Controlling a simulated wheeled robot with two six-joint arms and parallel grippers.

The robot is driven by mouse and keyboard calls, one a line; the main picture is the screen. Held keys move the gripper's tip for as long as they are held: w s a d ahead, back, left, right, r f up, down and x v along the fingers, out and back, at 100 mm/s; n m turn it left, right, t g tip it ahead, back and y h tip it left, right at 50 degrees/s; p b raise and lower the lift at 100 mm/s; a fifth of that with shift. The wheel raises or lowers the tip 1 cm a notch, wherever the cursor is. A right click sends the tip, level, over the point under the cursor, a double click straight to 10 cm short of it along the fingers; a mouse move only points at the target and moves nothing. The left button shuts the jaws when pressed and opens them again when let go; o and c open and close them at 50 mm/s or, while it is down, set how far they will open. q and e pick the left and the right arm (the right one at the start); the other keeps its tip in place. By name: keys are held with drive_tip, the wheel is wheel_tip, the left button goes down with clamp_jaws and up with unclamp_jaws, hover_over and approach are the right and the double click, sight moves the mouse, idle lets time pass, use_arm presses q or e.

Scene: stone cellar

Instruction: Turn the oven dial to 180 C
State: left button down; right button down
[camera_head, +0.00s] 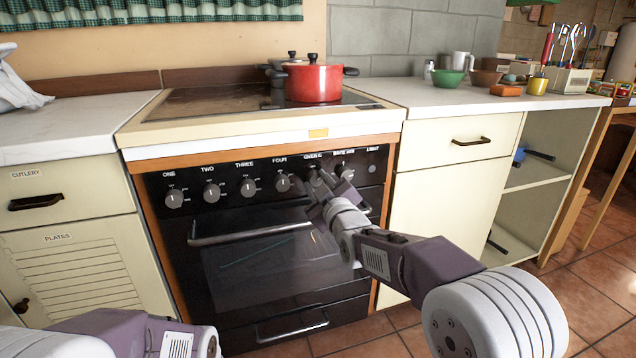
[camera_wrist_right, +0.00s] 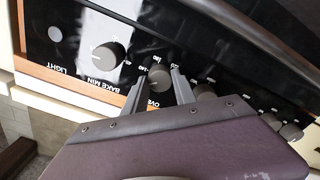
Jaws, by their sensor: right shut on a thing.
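The oven dial (camera_wrist_right: 160,79) is a round dark grey knob on the black front panel of the cooker (camera_head: 262,262). In the right wrist view it sits between the two fingers of my right gripper (camera_wrist_right: 160,82), which is shut on it. Printed marks and numbers ring the dial, but its pointer setting cannot be read. In the head view my right gripper (camera_head: 316,180) reaches the panel under the oven label and mostly hides the dial. Only part of my left arm shows at the lower left; its gripper is out of view.
Hob knobs labelled one to four, such as the FOUR knob (camera_head: 283,182), stand left of the oven dial. The bake-minutes dial (camera_wrist_right: 108,55) is its close neighbour. An oven handle bar (camera_head: 250,234) runs below. A red pot (camera_head: 313,83) stands on the hob.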

drive_tip(key=m, duration=0.4)
drive_tip(key=shift+m, duration=0.3)
drive_tip(key=m+p, duration=0.1)
drive_tip(key=m, duration=0.4)
drive_tip(key=shift+f, duration=0.1)
drive_tip(key=m, duration=0.5)
drive_tip(key=shift+m+p, duration=0.3)
drive_tip(key=shift+m, duration=1.9)
drive_tip(key=c, duration=1)
unclamp_jaws()
drive_tip(key=shift+s, duration=0.1)
